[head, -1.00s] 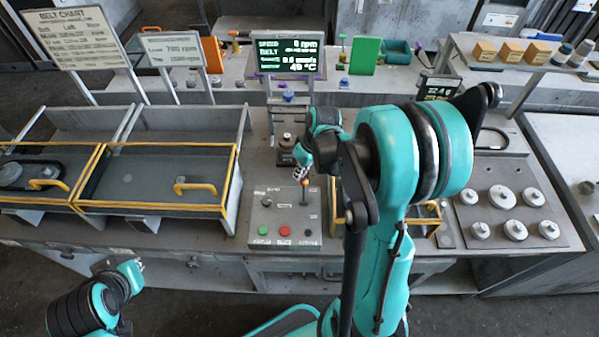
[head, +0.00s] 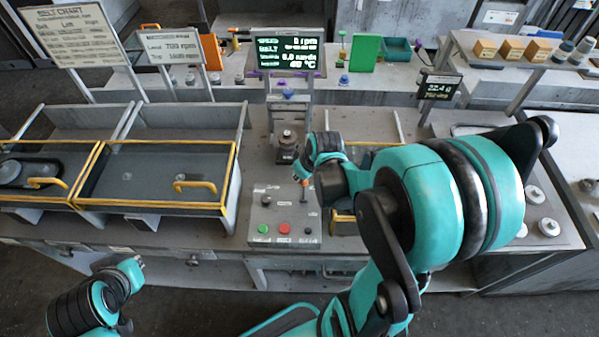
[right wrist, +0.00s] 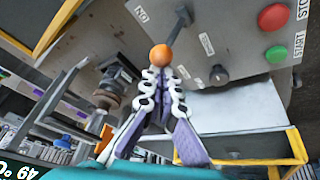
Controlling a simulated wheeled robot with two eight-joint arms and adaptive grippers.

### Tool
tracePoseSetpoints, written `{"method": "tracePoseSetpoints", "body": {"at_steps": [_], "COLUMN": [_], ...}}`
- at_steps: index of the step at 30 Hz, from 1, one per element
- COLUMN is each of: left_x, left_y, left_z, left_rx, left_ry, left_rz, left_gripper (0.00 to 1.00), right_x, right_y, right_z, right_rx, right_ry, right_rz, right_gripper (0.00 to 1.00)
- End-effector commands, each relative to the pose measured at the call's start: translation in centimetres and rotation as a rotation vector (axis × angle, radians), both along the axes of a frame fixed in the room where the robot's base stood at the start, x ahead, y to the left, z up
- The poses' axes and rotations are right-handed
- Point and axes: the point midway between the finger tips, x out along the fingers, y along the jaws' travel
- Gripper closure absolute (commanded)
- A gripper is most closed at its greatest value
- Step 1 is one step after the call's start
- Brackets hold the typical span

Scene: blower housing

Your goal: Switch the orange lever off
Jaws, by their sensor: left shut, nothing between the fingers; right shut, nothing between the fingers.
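The orange lever is a dark rod with an orange ball on its end (right wrist: 161,55). It stands on the grey control panel (right wrist: 232,18), between a label that reads ON upside down and another label too small to read. In the head view its orange end (head: 305,183) shows small. My right gripper (right wrist: 160,76) is shut and empty, its fingertips right at the ball; I cannot tell whether they touch. In the head view my right wrist mostly hides that gripper. My left gripper (head: 135,264) is shut and empty, low at the left, away from the panel.
The panel also carries a green button (right wrist: 276,54), a red button (right wrist: 272,17) and a dark knob (right wrist: 219,75). Yellow-edged trays (head: 150,178) stand left of it. A dark round fixture (head: 287,145) stands behind it, with a display (head: 288,53) further back.

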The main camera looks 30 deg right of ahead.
Motion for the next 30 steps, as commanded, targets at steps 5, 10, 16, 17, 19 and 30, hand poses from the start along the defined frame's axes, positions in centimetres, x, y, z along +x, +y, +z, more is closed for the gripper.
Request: {"method": "tracePoseSetpoints", "body": {"at_steps": [5, 10, 16, 17, 19, 30], "left_x": [0.0, 0.0, 0.0, 0.0, 0.0, 0.0], "left_y": [0.0, 0.0, 0.0, 0.0, 0.0, 0.0], "left_z": [-0.8, -1.8, -2.5, -2.6, -2.7, -2.3], "left_rx": [0.0, 0.0, 0.0, 0.0, 0.0, 0.0], "left_ry": [0.0, 0.0, 0.0, 0.0, 0.0, 0.0], "left_rz": [0.0, 0.0, 0.0, 0.0, 0.0, 0.0], "left_gripper": [1.0, 1.0, 1.0, 1.0, 1.0, 1.0], "right_x": [-1.6, -3.0, -4.1, -4.3, -4.6, -4.6], "right_y": [1.0, 1.8, 2.5, 2.6, 2.8, 2.8], "right_z": [0.0, 0.1, 0.1, 0.0, -0.1, 0.4], "right_rx": [-0.083, -0.167, -0.219, -0.218, -0.217, -0.217], "right_ry": [-0.134, -0.272, -0.355, -0.355, -0.353, -0.352], "right_rz": [0.003, 0.005, 0.002, 0.001, 0.001, 0.0], "right_gripper": [1.0, 1.0, 1.0, 1.0, 1.0, 1.0]}}
